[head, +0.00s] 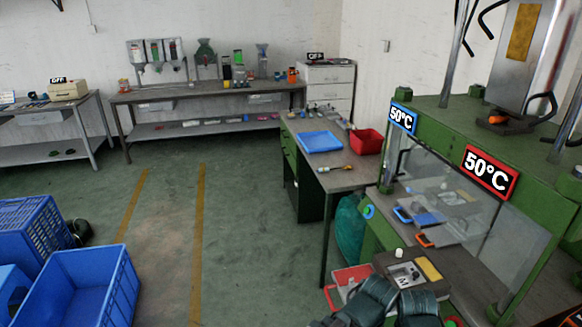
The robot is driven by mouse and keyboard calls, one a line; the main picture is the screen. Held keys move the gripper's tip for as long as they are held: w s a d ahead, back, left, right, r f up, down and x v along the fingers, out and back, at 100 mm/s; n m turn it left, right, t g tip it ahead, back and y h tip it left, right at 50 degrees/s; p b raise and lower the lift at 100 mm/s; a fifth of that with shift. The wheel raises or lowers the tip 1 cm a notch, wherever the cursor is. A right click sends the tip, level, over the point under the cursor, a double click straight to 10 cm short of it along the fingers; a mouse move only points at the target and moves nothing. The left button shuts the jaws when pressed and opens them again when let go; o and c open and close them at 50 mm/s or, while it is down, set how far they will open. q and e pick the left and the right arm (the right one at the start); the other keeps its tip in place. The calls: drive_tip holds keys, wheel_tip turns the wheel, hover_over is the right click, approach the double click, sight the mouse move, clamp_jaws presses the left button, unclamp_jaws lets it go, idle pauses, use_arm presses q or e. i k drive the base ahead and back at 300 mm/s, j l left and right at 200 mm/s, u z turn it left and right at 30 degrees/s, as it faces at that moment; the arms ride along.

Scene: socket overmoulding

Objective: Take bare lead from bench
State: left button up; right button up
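A similar dark rounded shape (79,232) is beside the blue crates at the left. No single bare lead can be told apart on the grey-topped bench (345,180).
The bench carries a blue tray (321,141), a red bin (366,141) and a small yellow-handled tool (335,169). Blue crates (82,290) fill the lower left. A long workbench (205,90) stands at the back wall. The green floor between is clear.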

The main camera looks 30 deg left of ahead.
sight(347, 169)
drive_tip(key=i+j+u, duration=0.15)
drive_tip(key=u, duration=0.35)
drive_tip(key=i+u, duration=0.15)
drive_tip(key=u, duration=0.3)
drive_tip(key=i+j+u, duration=0.2)
drive_tip(key=i, duration=0.4)
drive_tip(key=i+z, duration=0.7)
drive_tip(key=z, duration=0.15)
drive_tip(key=i+j+z, duration=0.1)
drive_tip(key=z, duration=0.6)
drive_tip(key=i+j+z, duration=0.1)
drive_tip(key=j+z, duration=0.2)
drive_tip(key=j, duration=0.25)
drive_tip(key=j+z, duration=0.3)
drive_tip(key=j, duration=0.3)
drive_tip(key=i+j, duration=0.1)
drive_tip(key=j, duration=0.95)
